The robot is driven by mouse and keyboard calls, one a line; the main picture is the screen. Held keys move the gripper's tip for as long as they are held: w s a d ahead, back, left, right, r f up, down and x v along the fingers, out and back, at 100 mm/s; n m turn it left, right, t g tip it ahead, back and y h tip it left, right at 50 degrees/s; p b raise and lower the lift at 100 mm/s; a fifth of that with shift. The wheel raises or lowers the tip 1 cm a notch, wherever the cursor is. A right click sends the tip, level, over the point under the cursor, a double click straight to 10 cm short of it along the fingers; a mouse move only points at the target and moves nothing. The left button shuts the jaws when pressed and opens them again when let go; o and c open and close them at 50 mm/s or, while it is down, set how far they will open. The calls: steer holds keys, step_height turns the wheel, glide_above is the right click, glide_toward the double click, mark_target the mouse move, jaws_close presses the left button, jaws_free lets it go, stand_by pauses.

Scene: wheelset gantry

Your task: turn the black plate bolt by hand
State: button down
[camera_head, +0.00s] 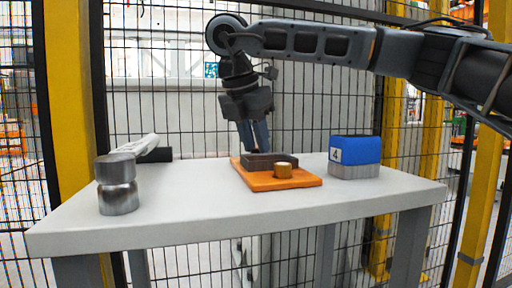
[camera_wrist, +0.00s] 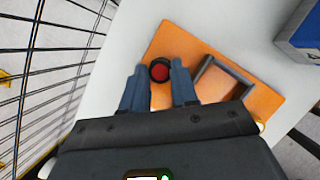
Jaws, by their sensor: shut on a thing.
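The black plate bolt (camera_wrist: 160,70) is a round black piece with a red top. In the wrist view it stands on the orange plate (camera_wrist: 158,48), between the two blue-grey fingers of my gripper (camera_wrist: 159,76). The fingers are shut on it, one on each side. In the head view my gripper (camera_head: 256,146) points down at the back of the orange plate (camera_head: 258,182). There the bolt is hidden behind the dark tray and the fingers.
A blue and grey box marked 4 (camera_head: 355,156) stands to the right. A metal cylinder (camera_head: 118,184) stands left. Mesh fencing rises behind the table (camera_head: 190,212).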

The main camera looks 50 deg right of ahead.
steer(key=shift+w+r+m+g, duration=0.15)
steer(key=shift+m+g, duration=0.25)
steer(key=shift+m, duration=0.7)
steer(key=shift+w+r+m+g, duration=0.1)
steer(key=shift+m+g, duration=0.3)
steer(key=shift+m, duration=0.7)
steer(key=shift+b, duration=0.3)
steer(key=c, duration=1.1)
jaws_free()
steer(key=shift+f, duration=0.15)
steer(key=shift+c, duration=0.2)
steer(key=p+v, duration=0.4)
steer(key=v, duration=0.3)
steer(key=shift+r, duration=0.4)
steer(key=shift+r, duration=0.1)
